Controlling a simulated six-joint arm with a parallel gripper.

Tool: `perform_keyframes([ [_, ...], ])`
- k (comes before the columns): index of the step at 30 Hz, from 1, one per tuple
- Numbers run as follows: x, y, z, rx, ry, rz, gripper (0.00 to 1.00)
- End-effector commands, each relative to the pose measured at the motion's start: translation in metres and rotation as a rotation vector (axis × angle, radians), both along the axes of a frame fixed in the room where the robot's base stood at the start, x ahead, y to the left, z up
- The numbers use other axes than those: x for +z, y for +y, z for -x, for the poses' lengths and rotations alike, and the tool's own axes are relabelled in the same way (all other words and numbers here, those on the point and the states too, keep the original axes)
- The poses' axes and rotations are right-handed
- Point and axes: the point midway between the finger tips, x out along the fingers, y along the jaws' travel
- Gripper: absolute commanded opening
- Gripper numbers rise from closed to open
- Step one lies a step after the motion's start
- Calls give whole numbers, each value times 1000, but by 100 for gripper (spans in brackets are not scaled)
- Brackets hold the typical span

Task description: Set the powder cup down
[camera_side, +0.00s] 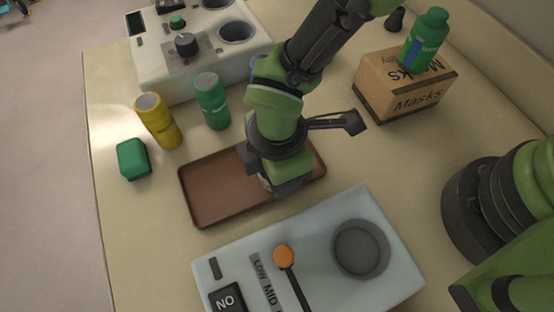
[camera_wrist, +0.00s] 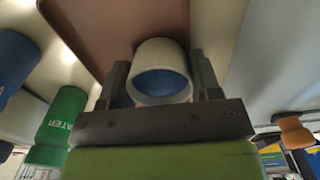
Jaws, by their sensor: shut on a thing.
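My gripper (camera_side: 270,182) is low over the brown tray (camera_side: 200,195) in the side view. In the wrist view my gripper (camera_wrist: 160,72) is shut on a pale cup (camera_wrist: 158,48), with one dark finger on each side. The cup's open mouth faces the wrist camera and shows blue inside. In the side view the cup is almost wholly hidden by the gripper. The tray (camera_wrist: 95,25) also shows behind the cup in the wrist view. I cannot tell whether the cup touches the tray.
A green can (camera_side: 211,100), a yellow can (camera_side: 158,120) and a green block (camera_side: 133,158) stand left of the tray. A pale panel (camera_side: 330,220) with an orange-ended lever (camera_side: 284,257) lies in front. A masks box (camera_side: 405,85) bears a green bottle (camera_side: 424,42). A white console (camera_side: 150,70) stands behind.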

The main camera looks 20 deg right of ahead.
Motion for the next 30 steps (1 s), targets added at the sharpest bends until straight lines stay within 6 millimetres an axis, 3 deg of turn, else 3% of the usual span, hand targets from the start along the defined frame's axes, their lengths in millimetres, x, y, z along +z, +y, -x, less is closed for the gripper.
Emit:
perform_keyframes([
  [3,-2,0,0,0,-1,-1,35],
  [4,-2,0,0,-1,0,-1,62],
  [7,-3,0,1,-1,0,0,83],
  [23,-1,-1,3,-5,7,6,83],
  [26,10,0,2,-4,4,2,83],
  [30,40,1,1,-2,0,-2,83],
])
